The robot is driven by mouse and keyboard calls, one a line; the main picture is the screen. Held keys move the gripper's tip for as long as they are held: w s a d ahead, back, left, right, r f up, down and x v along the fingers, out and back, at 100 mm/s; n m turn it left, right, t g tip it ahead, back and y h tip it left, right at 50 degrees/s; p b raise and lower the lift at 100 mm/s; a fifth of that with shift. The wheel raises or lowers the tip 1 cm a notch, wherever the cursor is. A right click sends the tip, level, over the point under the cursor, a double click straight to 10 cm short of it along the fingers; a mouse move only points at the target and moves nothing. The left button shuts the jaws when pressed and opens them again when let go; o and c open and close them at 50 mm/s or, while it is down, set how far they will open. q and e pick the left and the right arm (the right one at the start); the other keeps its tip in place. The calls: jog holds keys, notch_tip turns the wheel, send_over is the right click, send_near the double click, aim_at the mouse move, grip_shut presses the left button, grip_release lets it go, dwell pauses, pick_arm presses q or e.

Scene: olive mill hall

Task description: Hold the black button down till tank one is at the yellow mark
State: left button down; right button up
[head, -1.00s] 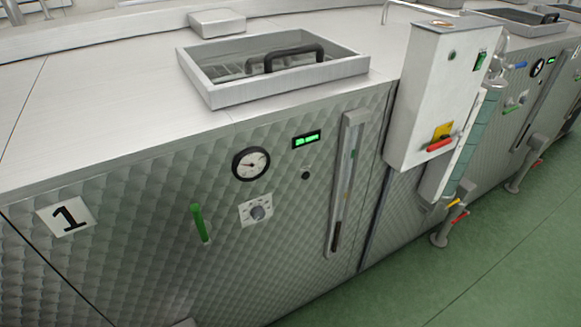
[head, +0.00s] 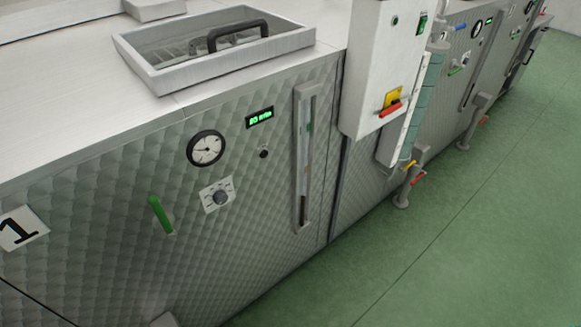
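Tank one is the quilted steel tank with the number plate 1 (head: 18,231) at the left. The small round black button (head: 263,153) is on its front, below a green-lit display (head: 259,117). Nothing touches the button. To its right is an upright sight gauge (head: 305,160) in a steel frame. A dark column shows only low in the gauge. A small green mark shows higher on it; the yellow mark is too small to make out surely. Neither of my grippers is in view.
A white control box (head: 382,70) with a red handle juts out right of the gauge. Green floor (head: 440,240) is open at the lower right.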

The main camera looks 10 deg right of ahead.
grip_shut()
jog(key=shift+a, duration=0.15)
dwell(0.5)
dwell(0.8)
